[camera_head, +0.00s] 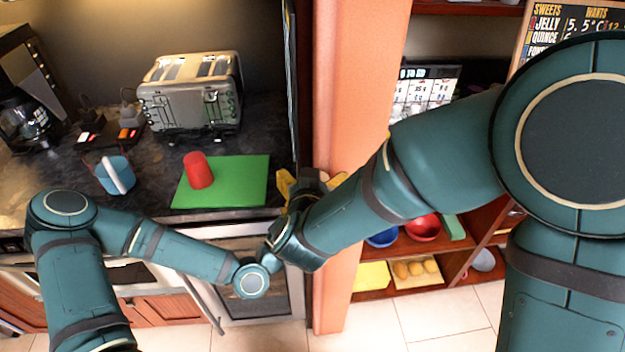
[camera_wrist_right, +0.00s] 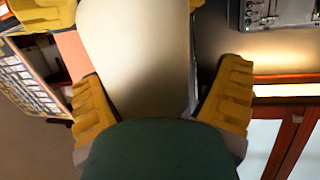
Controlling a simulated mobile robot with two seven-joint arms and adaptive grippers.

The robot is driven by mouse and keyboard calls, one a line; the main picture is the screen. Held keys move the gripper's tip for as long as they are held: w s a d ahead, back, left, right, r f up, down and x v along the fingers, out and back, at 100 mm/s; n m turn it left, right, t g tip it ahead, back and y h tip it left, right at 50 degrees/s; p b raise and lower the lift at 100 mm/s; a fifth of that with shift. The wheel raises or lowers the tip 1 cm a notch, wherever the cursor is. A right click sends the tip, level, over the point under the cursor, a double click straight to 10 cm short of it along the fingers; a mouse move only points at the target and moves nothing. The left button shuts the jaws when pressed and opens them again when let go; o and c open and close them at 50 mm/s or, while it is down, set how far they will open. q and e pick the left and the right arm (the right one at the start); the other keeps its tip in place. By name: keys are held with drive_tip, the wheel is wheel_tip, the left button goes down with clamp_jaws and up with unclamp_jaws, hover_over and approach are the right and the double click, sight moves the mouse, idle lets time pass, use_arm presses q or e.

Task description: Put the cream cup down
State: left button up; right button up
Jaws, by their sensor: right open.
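A smooth cream surface, apparently the cream cup (camera_wrist_right: 145,55), fills the space between the yellow fingers of my right gripper (camera_wrist_right: 160,108) in the right wrist view. The jaws are open around it; I cannot tell whether they touch it. In the head view, my right gripper (camera_head: 312,182) is at the counter's right end, in front of the orange pillar and right of the green mat. I cannot make out the cream cup there; the hand and wrist likely hide it. My left forearm reaches to the oven front, but its fingers are not visible.
A toaster (camera_head: 190,95) is behind the mat. The orange pillar (camera_head: 360,110) separates the counter from shelves holding bowls. The mat's right part is bare.

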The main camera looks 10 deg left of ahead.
drive_tip(key=c, duration=1.3)
use_arm(q)
drive_tip(key=o, duration=1.2)
use_arm(e)
drive_tip(key=shift+c, duration=1)
